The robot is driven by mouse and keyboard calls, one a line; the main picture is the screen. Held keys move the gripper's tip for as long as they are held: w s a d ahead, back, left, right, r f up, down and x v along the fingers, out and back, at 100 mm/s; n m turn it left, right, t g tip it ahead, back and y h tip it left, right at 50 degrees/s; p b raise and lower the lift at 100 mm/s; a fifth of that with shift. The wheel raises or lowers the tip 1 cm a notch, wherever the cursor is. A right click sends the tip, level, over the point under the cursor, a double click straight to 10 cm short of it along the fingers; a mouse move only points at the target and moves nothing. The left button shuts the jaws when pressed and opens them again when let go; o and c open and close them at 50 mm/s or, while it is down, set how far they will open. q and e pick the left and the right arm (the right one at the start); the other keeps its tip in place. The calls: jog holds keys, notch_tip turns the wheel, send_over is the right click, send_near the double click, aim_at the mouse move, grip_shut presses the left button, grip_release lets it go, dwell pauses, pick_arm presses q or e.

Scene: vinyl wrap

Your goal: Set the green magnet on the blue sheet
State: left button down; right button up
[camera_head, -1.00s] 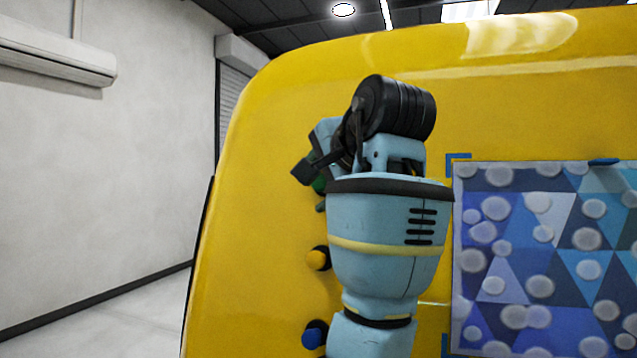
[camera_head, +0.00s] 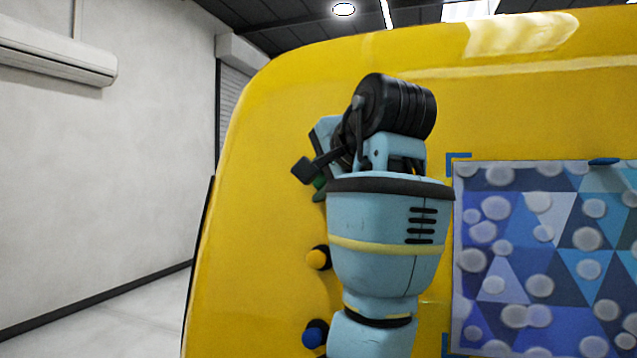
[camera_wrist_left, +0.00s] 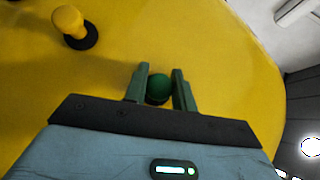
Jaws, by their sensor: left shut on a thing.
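The green magnet (camera_wrist_left: 158,88) is a round green knob between the two green fingers of my left gripper (camera_wrist_left: 161,74) in the left wrist view. The gripper is shut on it, close to the yellow panel. In the head view my left arm covers most of the gripper, and only a small green patch shows at its left side. The blue sheet (camera_head: 567,212) lies on the yellow panel at the right, patterned with blue triangles and dotted with several pale round bubbles. The held magnet is left of the sheet. My right gripper is not in view.
The yellow panel (camera_head: 275,130) is curved and fills most of the view. A yellow magnet (camera_head: 318,258) and a blue magnet (camera_head: 315,333) sit on it below the gripper. Blue corner marks frame the sheet, and a blue piece (camera_head: 604,161) sits at its top edge.

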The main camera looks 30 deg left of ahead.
pick_arm(q)
jog(key=shift+s+d+r, duration=0.1)
jog(key=shift+s+d, duration=0.05)
jog(key=shift+s, duration=0.55)
dwell(0.5)
jog(key=s+d+r, duration=0.1)
jog(key=s, duration=0.5)
jog(key=shift+s+d, duration=0.2)
jog(key=shift+d, duration=0.05)
dwell(0.8)
jog(key=shift+w, duration=0.1)
